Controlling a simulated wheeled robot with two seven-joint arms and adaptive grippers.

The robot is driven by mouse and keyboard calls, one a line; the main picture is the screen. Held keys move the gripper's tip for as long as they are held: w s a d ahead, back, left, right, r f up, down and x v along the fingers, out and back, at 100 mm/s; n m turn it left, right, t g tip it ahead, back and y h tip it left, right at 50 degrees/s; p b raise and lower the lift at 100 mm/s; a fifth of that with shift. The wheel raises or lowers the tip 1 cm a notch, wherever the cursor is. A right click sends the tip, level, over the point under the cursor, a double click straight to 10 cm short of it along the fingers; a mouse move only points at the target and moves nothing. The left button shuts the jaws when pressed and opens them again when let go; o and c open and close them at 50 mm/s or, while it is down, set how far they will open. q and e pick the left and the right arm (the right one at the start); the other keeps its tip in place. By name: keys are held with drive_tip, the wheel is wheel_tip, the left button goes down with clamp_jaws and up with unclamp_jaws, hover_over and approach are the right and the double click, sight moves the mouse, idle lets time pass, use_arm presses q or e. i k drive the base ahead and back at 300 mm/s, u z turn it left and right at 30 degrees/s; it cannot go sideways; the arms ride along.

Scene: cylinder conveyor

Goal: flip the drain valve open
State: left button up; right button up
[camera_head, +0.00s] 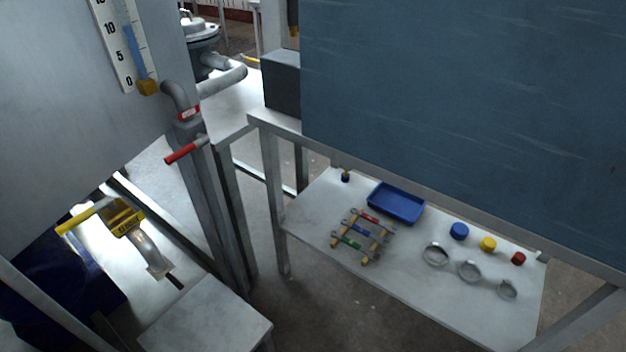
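Two lever valves show in the head view, and no readable label tells which is the drain valve. One, at the lower left, has a yellow lever (84,219) pointing left and slightly down, and a yellow labelled body (122,217). A grey pipe (150,252) runs down from it. The other has a red lever (185,152) below a grey elbow pipe (176,95) beside the tank (60,110), pointing left and slightly down. I cannot tell whether either valve is open or closed. Neither of my grippers is in view.
A grey stand top (206,318) is at the bottom. A dark blue container (50,275) sits lower left. Right, a table shelf (310,215) holds a blue tray (396,203), wrenches on a rack (361,230), coloured caps (488,244) and ring clamps (470,270). A blue panel (460,100) fills the upper right.

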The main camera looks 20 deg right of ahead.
sight(201, 140)
drive_tip(key=k, duration=0.65)
drive_tip(key=z, duration=0.7)
drive_tip(key=i, duration=1.15)
drive_tip(key=u, duration=0.55)
